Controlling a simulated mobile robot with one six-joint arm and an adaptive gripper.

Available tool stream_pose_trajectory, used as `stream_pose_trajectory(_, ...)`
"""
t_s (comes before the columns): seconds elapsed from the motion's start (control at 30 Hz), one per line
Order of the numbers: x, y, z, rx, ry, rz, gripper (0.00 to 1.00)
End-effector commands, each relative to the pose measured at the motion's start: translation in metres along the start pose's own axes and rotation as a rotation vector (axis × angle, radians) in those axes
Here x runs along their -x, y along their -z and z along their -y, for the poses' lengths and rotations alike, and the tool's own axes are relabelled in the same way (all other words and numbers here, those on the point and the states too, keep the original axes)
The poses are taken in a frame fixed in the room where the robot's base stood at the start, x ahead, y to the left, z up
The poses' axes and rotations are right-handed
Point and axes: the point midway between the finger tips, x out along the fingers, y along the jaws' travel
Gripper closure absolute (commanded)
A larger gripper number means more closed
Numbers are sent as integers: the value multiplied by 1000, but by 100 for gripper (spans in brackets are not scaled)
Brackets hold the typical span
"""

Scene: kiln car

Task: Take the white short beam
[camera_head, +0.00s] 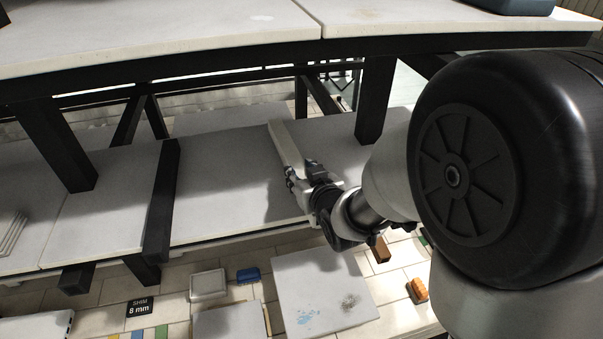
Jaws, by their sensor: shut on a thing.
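The white short beam (284,143) is a pale bar on the lower deck, in the middle of the head view. It points away from me, tilted slightly to the left. My gripper (292,174) is shut on its near end. My arm comes in from the right, and its wrist hides part of the deck behind it. I cannot tell whether the beam touches the deck slab or is a little above it.
The upper deck (200,22) overhangs the work area, on dark posts such as the right one (375,100). A dark beam (161,200) lies left on the lower deck slab (225,185). Below are a stained slab (320,295), a blue block (248,275) and an orange brush (419,290).

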Motion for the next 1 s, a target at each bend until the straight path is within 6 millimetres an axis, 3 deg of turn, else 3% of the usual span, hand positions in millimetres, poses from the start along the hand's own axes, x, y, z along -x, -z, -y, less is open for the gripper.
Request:
stream_pose_trajectory(0.7, 13, 35, 0, 0, 0, -11, 100)
stream_pose_trajectory(1.0, 14, 38, 0, 0, 0, -10, 100)
